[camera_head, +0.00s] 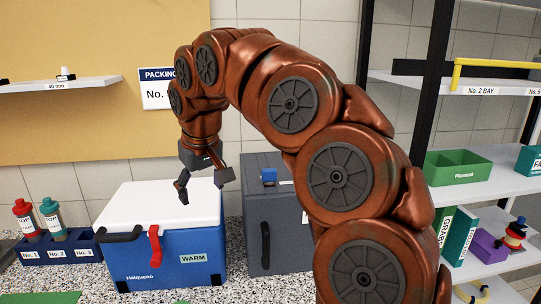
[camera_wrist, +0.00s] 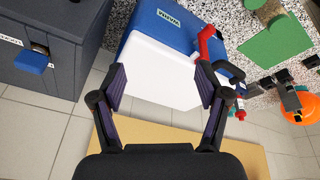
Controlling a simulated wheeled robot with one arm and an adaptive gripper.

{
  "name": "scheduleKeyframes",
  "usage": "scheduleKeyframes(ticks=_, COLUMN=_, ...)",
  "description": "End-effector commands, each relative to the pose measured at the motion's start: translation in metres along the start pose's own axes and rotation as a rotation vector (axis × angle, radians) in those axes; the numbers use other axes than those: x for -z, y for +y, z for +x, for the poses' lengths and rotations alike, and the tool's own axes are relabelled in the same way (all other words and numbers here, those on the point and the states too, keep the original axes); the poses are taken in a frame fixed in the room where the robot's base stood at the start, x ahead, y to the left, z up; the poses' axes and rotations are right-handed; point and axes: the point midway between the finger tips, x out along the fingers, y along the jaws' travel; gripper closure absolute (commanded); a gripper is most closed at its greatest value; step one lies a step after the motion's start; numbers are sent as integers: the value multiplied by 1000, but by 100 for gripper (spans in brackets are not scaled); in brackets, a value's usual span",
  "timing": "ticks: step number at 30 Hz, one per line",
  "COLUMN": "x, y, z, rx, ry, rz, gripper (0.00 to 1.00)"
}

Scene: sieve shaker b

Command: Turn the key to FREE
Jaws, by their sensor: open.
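A small blue tab (camera_head: 268,176), which looks like the key, sits at the upper front of a dark grey cabinet (camera_head: 262,232) right of the cooler. It also shows in the wrist view (camera_wrist: 32,62), on the cabinet at upper left, beside a white label. I cannot read the word FREE or tell the key's setting. My gripper (camera_head: 204,186) is open and empty above the white lid of the blue cooler, left of the key and apart from it. In the wrist view my gripper (camera_wrist: 160,85) has its fingers spread with the lid between them.
The blue cooler (camera_head: 175,262) marked WARM has a red latch (camera_head: 154,246). A rack with red and teal bottles (camera_head: 52,216) stands at left. Shelves with a green bin (camera_head: 458,168) are at right. My arm hides the area right of the cabinet.

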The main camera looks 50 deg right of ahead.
Motion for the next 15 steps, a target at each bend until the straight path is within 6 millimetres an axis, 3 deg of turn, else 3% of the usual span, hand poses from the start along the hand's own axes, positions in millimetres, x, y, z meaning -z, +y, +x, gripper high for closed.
scheduleKeyframes(ticks=3, x=24, y=38, z=0, rx=-16, ry=32, rz=86, gripper=25)
scheduleKeyframes(ticks=7, x=39, y=85, z=-2, rx=-39, ry=58, rz=195, gripper=25)
scheduleKeyframes(ticks=15, x=40, y=176, z=5, rx=-93, ry=72, rz=432, gripper=25)
